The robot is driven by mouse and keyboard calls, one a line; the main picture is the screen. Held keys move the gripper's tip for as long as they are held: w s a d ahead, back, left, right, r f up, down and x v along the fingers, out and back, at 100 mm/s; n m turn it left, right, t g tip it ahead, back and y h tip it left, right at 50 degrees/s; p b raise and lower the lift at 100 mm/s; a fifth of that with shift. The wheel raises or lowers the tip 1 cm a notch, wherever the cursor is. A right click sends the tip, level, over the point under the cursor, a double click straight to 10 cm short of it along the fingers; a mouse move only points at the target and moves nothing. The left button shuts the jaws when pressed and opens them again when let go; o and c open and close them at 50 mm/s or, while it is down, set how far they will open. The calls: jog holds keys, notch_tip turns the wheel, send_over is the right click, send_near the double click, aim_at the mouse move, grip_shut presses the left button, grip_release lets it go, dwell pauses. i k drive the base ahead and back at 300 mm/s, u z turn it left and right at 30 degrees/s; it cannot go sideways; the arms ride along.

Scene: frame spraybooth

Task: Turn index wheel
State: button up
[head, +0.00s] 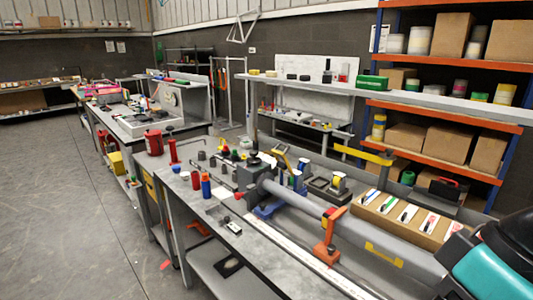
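I cannot make out for certain an index wheel in the head view. A long grey cylinder (300,201) lies along the near workbench, with a dark block-like fixture (257,170) at its far end. An orange clamp-like stand (331,236) stands beside the cylinder. A teal and black part of my arm shows at the bottom right and covers the near end of the bench. My gripper's fingers are not in view.
The near workbench (225,228) also bears a red bottle (196,180), a blue bottle (206,186) and a cardboard tray (405,218) of flat items. Orange and blue shelving (447,121) with boxes stands behind at right. The floor (60,210) at left is clear.

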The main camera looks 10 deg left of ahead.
aim_at(254, 160)
jog(key=z, duration=0.15)
jog(key=k, duration=0.45)
jog(key=u, duration=1.3)
jog(key=i, duration=0.65)
jog(key=u, duration=0.4)
jog(key=i, duration=1.25)
jog(key=z, duration=1.25)
jog(key=i, duration=0.35)
jog(key=z, duration=0.4)
